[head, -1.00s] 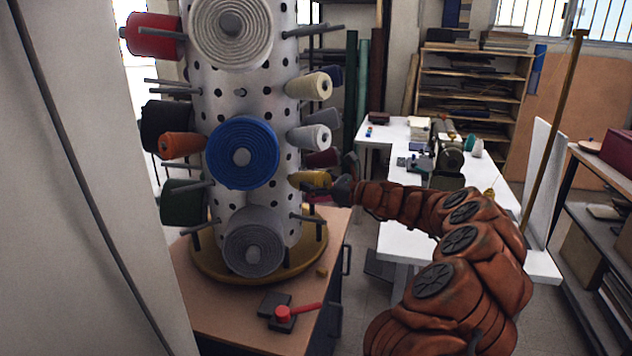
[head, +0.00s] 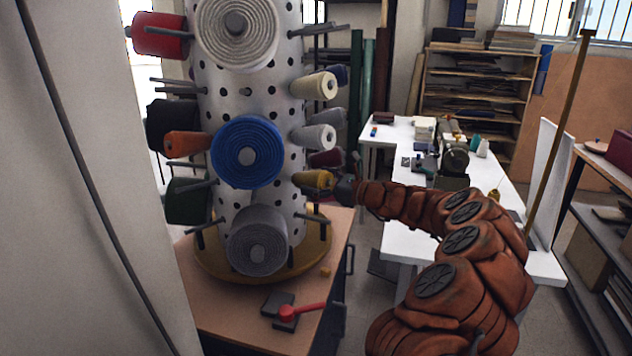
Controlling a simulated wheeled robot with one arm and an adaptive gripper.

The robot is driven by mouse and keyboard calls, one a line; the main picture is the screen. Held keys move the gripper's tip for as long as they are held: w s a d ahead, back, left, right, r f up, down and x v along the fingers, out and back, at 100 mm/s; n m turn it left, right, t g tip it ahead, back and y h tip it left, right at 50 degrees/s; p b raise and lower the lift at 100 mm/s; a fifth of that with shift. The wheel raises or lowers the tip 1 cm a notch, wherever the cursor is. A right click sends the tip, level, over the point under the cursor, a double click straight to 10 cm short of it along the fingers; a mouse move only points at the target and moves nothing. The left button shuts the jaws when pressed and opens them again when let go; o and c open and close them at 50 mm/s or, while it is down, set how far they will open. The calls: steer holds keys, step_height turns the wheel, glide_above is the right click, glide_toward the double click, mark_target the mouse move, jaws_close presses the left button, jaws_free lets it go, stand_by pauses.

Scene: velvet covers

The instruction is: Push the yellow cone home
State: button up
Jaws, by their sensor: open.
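The yellow cone (head: 311,179) sits on a peg low on the right side of the white perforated column (head: 203,220), below a dark maroon cone (head: 322,158). My gripper (head: 341,185) is at the cone's outer right end, with its dark fingers open. One finger points up beside the cone's end. I cannot tell whether the fingers touch the cone, or how far it is along its peg.
Other cones and spools crowd the column: cream (head: 313,86), white (head: 314,137), blue (head: 240,152) and grey (head: 250,243). Bare pegs stick out between them. A red-handled tool (head: 290,313) lies on the wooden bench (head: 213,310). A white table (head: 400,240) stands behind my arm.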

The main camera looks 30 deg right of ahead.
steer(key=v, duration=1.2)
steer(key=shift+s, duration=0.1)
